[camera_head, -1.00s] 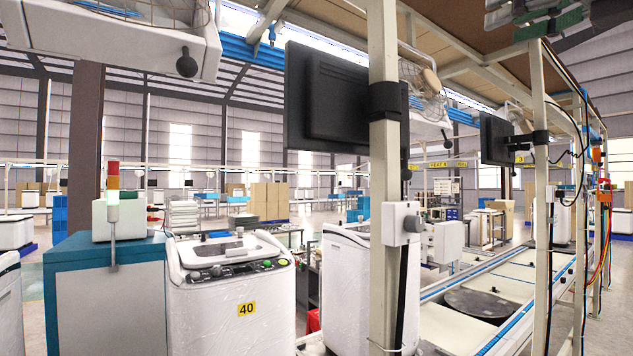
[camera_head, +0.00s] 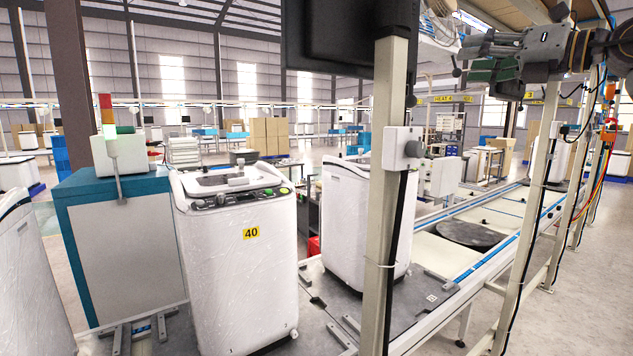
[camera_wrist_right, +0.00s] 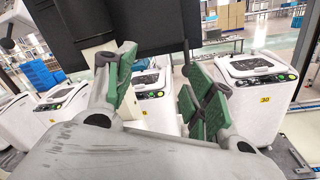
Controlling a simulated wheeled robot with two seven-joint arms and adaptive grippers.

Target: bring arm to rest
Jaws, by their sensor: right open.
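My right gripper (camera_head: 484,58) shows at the upper right of the head view, raised high in front of the frame posts, with grey links and green pads. In the right wrist view the gripper (camera_wrist_right: 160,88) has its green-padded fingers spread wide, with nothing between them. A dark monitor panel (camera_wrist_right: 140,22) and white washing machines lie beyond the fingers. My left gripper is in neither view.
A beige post (camera_head: 390,150) with a dark monitor (camera_head: 335,38) stands in front. A white washer marked 40 (camera_head: 235,285) stands on the line, beside a teal-edged cabinet (camera_head: 125,235). Another post (camera_head: 533,190) rises below the right gripper. Floor at the lower right is clear.

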